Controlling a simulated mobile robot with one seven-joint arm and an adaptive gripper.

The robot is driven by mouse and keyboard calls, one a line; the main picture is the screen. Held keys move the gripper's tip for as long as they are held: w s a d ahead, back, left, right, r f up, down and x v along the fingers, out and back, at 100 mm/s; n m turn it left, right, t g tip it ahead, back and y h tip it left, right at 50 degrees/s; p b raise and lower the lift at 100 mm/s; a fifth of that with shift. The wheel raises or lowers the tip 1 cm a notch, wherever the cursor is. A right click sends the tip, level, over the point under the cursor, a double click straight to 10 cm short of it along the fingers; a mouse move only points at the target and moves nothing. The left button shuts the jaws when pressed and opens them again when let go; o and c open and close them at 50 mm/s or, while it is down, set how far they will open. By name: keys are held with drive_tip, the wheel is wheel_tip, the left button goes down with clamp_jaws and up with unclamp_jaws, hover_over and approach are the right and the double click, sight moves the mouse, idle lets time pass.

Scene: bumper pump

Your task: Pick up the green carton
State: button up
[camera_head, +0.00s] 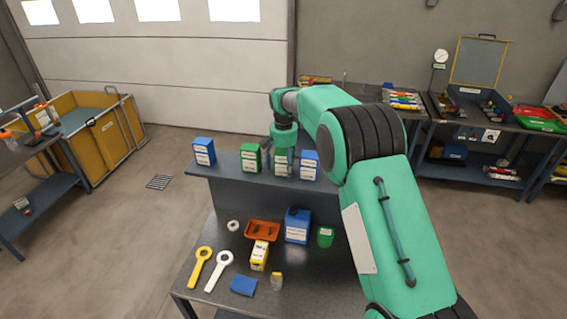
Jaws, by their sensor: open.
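Two green cartons stand on the raised shelf at the back of the workbench. One green carton (250,158) is in plain view, with a white label. The other green carton (281,168) is to its right, directly under my gripper and partly hidden by it. My gripper (282,155) points down at this right-hand carton, its fingers open at the carton's upper part. The view is too small to tell whether the fingers touch it. The carton looks upright on the shelf.
A blue carton (310,165) stands close to the right of my gripper, another blue carton (204,151) at the shelf's left end. Below are an orange tray (262,230), a yellow carton (259,255), a blue container (297,225), a green can (325,237) and two wrenches (200,267).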

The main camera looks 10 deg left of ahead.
sight(283, 159)
idle(0.4)
drive_tip(key=c, duration=1.5)
drive_tip(key=shift+r, duration=0.1)
drive_tip(key=shift+r+b, duration=0.5)
drive_tip(key=shift+r, duration=1.2)
drive_tip(key=s+d+b, duration=0.1)
drive_tip(key=s+d, duration=0.1)
drive_tip(key=s, duration=0.2)
drive_tip(key=s+d+r+b, duration=0.1)
drive_tip(key=s+d, duration=0.1)
drive_tip(key=s, duration=0.3)
drive_tip(key=s+d, duration=0.2)
drive_tip(key=s, duration=0.3)
drive_tip(key=shift+s+d+r+b, duration=0.2)
drive_tip(key=shift+s+d+b, duration=0.05)
drive_tip(key=shift+d+b, duration=0.15)
